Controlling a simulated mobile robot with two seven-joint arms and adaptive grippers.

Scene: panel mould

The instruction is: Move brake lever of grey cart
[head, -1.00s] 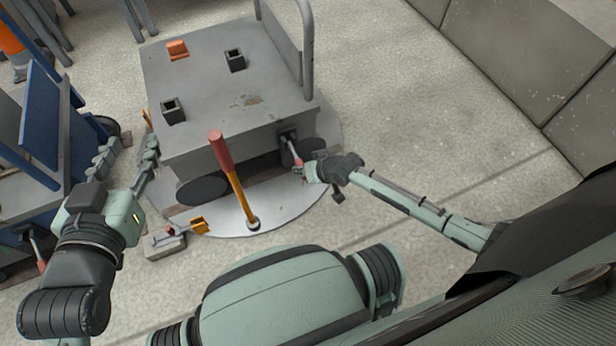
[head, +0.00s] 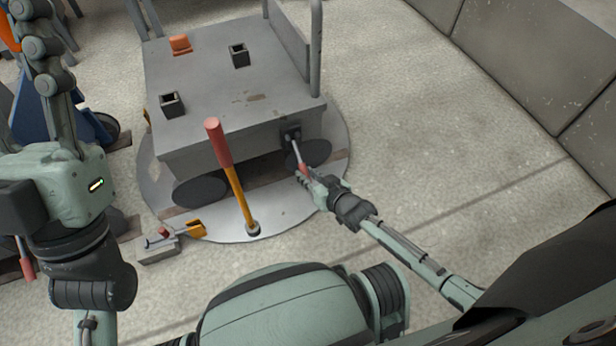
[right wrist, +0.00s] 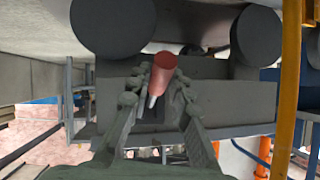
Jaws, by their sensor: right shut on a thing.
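The grey cart (head: 215,85) stands on a round metal plate (head: 285,205). Its brake lever (head: 296,152), a thin metal rod with a red grip, sticks out of a dark bracket at the cart's right front. My right gripper (head: 309,178) is at the lever's red end and shut on it. In the right wrist view the red grip (right wrist: 163,68) shows between the two fingers, below the cart's underside and wheels. My left gripper (head: 48,65) is raised at the far left, away from the cart; its finger opening is unclear.
An upright orange lever with a red handle (head: 218,142) stands before the cart. A small block with a yellow pedal (head: 190,230) lies at the plate's front left. Blue equipment (head: 40,115) is at the left. Floor to the right is clear.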

